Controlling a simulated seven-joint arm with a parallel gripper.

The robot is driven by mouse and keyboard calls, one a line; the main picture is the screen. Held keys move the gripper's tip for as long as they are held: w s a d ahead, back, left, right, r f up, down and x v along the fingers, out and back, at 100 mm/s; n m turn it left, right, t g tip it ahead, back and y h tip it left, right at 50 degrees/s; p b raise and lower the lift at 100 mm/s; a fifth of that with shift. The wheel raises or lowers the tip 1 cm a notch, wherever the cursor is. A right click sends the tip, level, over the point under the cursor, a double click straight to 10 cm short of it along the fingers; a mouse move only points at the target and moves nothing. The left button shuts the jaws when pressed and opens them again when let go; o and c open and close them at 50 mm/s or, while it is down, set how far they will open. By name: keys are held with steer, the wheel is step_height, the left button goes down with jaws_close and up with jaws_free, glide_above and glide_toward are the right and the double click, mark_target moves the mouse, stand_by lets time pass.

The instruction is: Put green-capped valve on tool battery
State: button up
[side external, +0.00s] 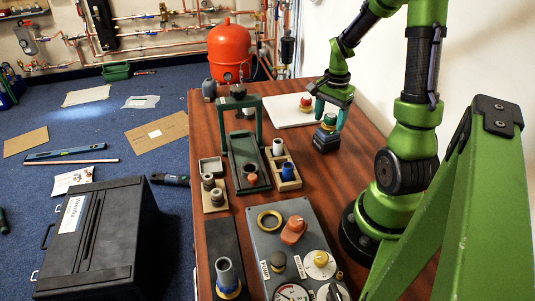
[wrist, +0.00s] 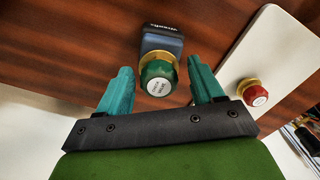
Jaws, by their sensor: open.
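The green-capped valve (side external: 329,120) has a gold base ring and sits upright on top of the dark tool battery (side external: 326,143). In the wrist view the valve (wrist: 157,83) shows a white disc on its green cap and overlaps the near end of the battery (wrist: 163,40). My gripper (side external: 332,105) is open above the battery. In the wrist view its teal fingers (wrist: 159,66) stand on either side of the valve, with gaps visible on both sides. The contact between valve and battery is partly hidden.
A red-capped valve (side external: 306,103) sits on a white board (side external: 283,118) just behind the battery. A green stand (side external: 243,145), a wooden tray (side external: 291,183) with blue and white parts, and a grey control panel (side external: 285,225) occupy the bench. Bare wood surrounds the battery in front.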

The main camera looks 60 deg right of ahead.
mark_target(330, 116)
step_height(330, 116, up, 12)
steer(key=a+r+n+t+y, duration=0.1)
steer(key=a+r+n+t, duration=0.1)
steer(key=a+n, duration=0.6)
steer(key=a+r+n+t+y, duration=0.1)
steer(key=a+n+t, duration=0.4)
steer(key=a, duration=1.4)
steer(key=w+r+n, duration=0.1)
steer(key=n, duration=0.2)
